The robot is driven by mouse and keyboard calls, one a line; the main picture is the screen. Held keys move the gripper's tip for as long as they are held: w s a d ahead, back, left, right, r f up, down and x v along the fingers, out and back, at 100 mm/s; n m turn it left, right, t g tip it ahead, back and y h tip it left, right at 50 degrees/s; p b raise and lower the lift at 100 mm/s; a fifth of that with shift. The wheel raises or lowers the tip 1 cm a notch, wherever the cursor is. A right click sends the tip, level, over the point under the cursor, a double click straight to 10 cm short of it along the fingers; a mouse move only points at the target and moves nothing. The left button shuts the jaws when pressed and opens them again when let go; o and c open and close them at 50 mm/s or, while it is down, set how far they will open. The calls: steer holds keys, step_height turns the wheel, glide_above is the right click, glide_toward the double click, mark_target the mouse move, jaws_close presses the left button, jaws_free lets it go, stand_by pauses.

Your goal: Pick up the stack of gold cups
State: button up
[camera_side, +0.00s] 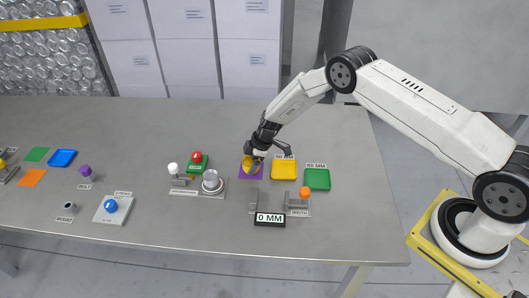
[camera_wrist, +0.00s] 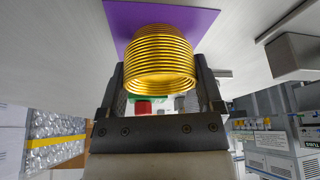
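The stack of gold cups (camera_wrist: 160,65) stands with its several ribbed rims on a purple mat (camera_wrist: 190,18). In the side view, part of the stack (camera_side: 248,164) shows on the purple mat (camera_side: 245,175). My gripper (camera_side: 256,162) is down at the stack, pointing downward. In the wrist view the fingers of my gripper (camera_wrist: 160,75) stand one on each side of the stack. They look very close to its sides; I cannot tell whether they press on it. The stack partly hides the fingers.
A gauge with a "0 MM" display (camera_side: 270,219) stands in front. The table behind is clear.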

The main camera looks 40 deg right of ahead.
steer(key=shift+c, duration=1)
steer(key=shift+r, duration=0.1)
steer(key=shift+r, duration=0.7)
steer(key=s+r, duration=1.1)
steer(key=s, duration=0.3)
steer(key=shift+d+r, duration=0.2)
steer(key=shift+d, duration=0.25)
